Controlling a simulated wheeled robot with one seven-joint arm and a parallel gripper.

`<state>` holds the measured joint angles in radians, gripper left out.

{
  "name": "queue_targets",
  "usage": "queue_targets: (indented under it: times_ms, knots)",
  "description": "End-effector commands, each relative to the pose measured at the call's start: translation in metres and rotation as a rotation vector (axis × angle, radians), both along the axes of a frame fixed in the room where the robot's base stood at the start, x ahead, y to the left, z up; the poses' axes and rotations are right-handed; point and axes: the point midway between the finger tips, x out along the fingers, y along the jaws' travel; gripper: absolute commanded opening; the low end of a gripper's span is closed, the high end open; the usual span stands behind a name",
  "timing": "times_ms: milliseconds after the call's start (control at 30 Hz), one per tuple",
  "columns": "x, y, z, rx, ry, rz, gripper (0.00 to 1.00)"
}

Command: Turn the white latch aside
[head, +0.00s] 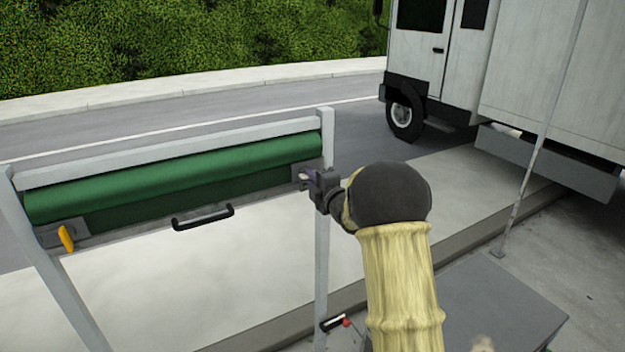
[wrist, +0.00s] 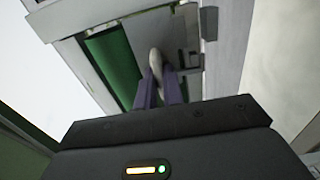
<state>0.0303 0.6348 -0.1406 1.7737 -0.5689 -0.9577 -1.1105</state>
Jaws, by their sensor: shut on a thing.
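The white latch (wrist: 156,62) shows in the wrist view between the purple fingertips of my gripper (wrist: 160,88), which is shut on it. In the head view my gripper (head: 311,178) is at the right end of the green roll, by the right post, and hides most of the latch. The latch sits on a grey plate (wrist: 188,22) at the end of the green roll (head: 180,172). Its exact angle is hard to tell.
A yellow latch (head: 67,238) sits at the roll's left end. A black handle (head: 203,217) hangs from the bar between. A truck (head: 540,70) stands at the back right; a grey box (head: 480,300) is at the lower right.

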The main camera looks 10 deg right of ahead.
Motion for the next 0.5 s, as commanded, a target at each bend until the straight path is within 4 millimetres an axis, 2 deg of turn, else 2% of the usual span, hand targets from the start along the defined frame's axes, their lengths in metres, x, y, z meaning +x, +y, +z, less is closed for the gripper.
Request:
queue_targets:
  times_ms: [267, 500]
  knots:
    - [-0.0002, -0.0006, -0.0035, 0.093, 0.03, -0.002, 0.0]
    - [-0.0004, -0.0011, -0.0049, 0.257, 0.085, -0.002, 0.0]
